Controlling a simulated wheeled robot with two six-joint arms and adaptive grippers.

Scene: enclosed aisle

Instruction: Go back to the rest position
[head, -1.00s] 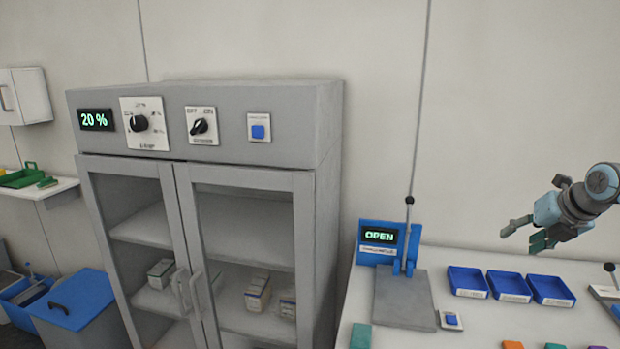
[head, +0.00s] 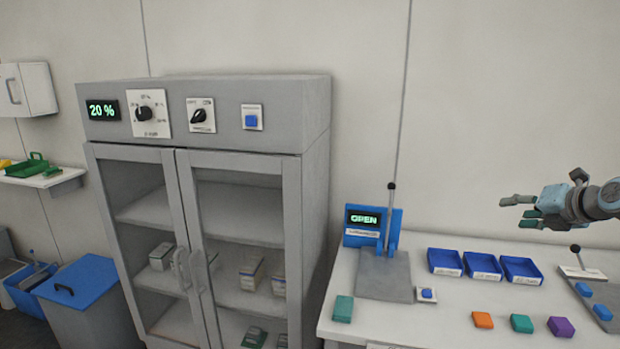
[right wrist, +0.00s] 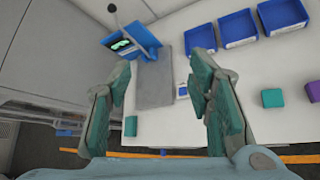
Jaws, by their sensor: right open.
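My right gripper (head: 522,212) is at the right of the head view, raised above the white table (head: 400,323). It is open with nothing between its fingers, and it also shows in the right wrist view (right wrist: 160,110), where the two teal-padded fingers stand wide apart over the table. My left gripper is in neither view.
A grey two-door cabinet (head: 211,113) reading 20 % stands left of the table, doors shut. On the table are a blue device (head: 372,228) reading OPEN with an upright lever, blue trays (head: 445,262), and coloured blocks including an orange one (head: 482,320). A blue-lidded bin (head: 75,285) is at left.

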